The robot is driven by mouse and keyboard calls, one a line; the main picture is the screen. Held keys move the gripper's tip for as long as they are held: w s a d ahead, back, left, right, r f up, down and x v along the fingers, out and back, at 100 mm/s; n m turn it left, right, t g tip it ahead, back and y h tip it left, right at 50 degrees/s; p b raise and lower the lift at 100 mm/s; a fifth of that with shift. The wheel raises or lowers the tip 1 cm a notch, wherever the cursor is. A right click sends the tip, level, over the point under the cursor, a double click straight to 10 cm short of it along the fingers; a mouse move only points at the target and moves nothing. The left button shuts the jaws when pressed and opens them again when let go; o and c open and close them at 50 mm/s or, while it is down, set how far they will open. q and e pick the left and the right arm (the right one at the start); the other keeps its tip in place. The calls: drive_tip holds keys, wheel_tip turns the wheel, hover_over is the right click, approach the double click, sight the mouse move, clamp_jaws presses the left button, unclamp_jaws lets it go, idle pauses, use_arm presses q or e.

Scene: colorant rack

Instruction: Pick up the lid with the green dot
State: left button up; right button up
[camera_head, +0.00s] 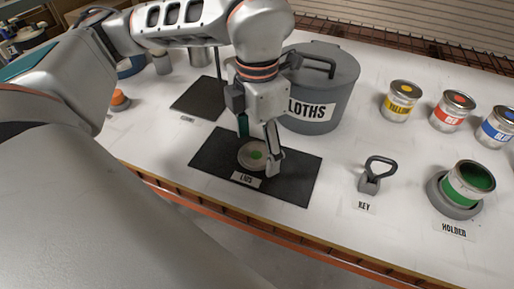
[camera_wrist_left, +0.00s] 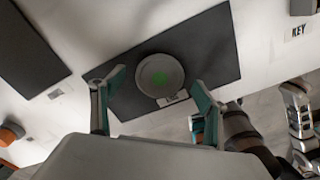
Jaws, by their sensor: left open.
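The lid with the green dot (camera_head: 252,155) is a round grey disc lying on the black mat (camera_head: 296,183), just behind the LIDS label. It also shows in the left wrist view (camera_wrist_left: 160,76), with the green dot at its middle. My left gripper (camera_head: 258,150) is open and points down over the lid, one finger at each side of it in the head view. In the left wrist view the two fingers of the left gripper (camera_wrist_left: 158,102) stand wide apart, with the lid between and beyond them. I cannot tell the exact height of the fingertips.
A grey CLOTHS canister (camera_head: 330,85) stands behind the mat. To the right are a key (camera_head: 374,176), an open green can (camera_head: 468,184) in the holder, and yellow (camera_head: 400,101), red (camera_head: 452,111) and blue (camera_head: 497,127) cans. Another dark mat (camera_head: 200,96) lies behind left.

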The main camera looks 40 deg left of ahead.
use_arm(q)
drive_tip(key=shift+f, duration=0.55)
drive_tip(key=c, duration=0.8)
